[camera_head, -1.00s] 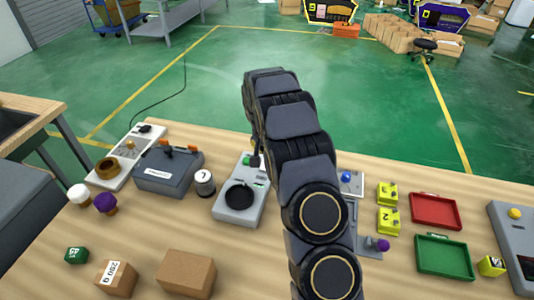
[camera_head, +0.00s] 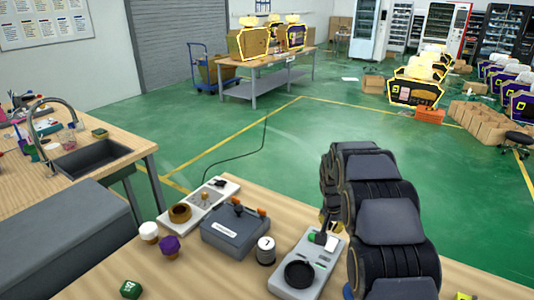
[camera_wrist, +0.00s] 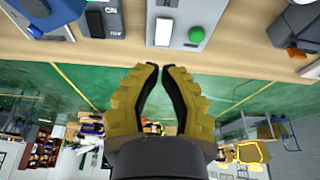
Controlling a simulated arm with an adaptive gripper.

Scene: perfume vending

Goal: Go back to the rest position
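My gripper (camera_wrist: 160,67) shows in the wrist view with two yellow, black-lined fingers. Their tips are almost together and nothing is held between them. In the head view my dark arm stands at the right and hides most of the gripper; a bit of yellow finger (camera_head: 324,217) shows at the arm's left edge. The gripper is in the air, apart from the table things. The wrist view looks upside down, with the table edge (camera_wrist: 235,55) at the top and the green floor below.
Open floor lies beyond.

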